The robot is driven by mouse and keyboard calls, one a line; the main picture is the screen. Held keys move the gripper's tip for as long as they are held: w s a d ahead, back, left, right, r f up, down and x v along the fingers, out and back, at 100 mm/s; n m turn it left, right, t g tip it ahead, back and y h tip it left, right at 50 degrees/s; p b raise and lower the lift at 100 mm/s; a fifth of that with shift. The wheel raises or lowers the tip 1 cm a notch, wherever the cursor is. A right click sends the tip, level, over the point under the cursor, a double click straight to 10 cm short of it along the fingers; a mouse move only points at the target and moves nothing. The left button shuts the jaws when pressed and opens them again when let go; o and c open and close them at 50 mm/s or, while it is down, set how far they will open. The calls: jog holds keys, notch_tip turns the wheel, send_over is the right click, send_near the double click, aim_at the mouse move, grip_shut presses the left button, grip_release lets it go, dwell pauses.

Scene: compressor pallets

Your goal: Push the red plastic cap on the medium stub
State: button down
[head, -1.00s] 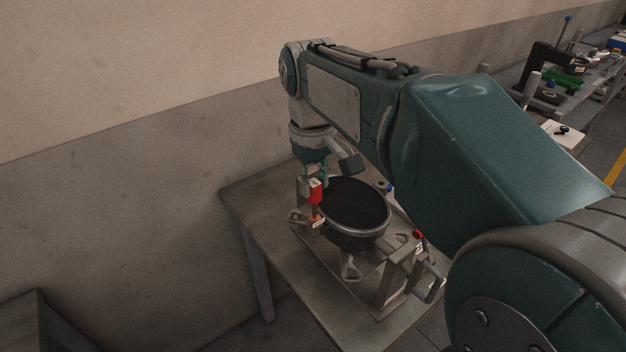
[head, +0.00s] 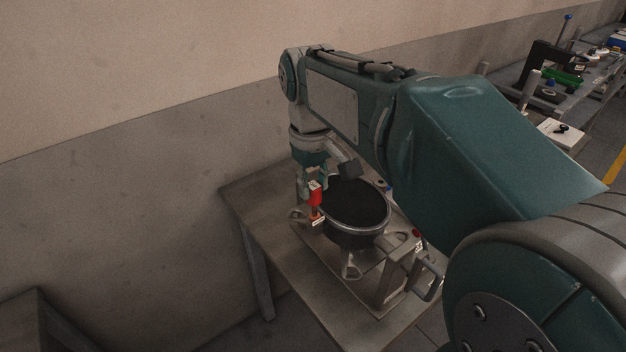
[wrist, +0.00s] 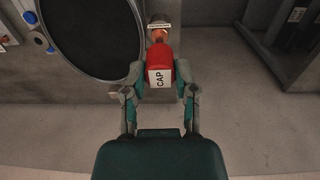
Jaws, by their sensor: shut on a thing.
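The red cap (wrist: 159,59), with a white "CAP" label, is held between the two fingers of my gripper (wrist: 160,85) in the wrist view. Just beyond the cap is a copper-coloured stub (wrist: 158,34) with a white tag; I cannot tell whether the cap touches it or covers part of it. In the head view the red cap (head: 315,195) is below my gripper (head: 313,182), at the left side of the black-topped compressor (head: 356,205). A white tag (head: 318,221) shows just under the cap.
The compressor stands on a pallet fixture on a grey table (head: 262,185) by the wall. A metal bracket with a handle (head: 425,280) is at its front right. In the wrist view the round black top (wrist: 92,35) is close to the left of the cap.

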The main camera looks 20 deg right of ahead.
aim_at(311, 186)
jog(key=shift+f, duration=0.8)
jog(key=shift+c, duration=1.6)
grip_release()
jog(key=shift+r, duration=0.1)
notch_tip(311, 186, up, 12)
jog(key=shift+a, duration=0.2)
jog(key=s+f+m+t, duration=0.3)
jog(key=s+f+t, duration=0.2)
jog(key=s+f, duration=0.9)
jog(key=shift+f+m+t, duration=0.3)
jog(key=shift+f, duration=0.2)
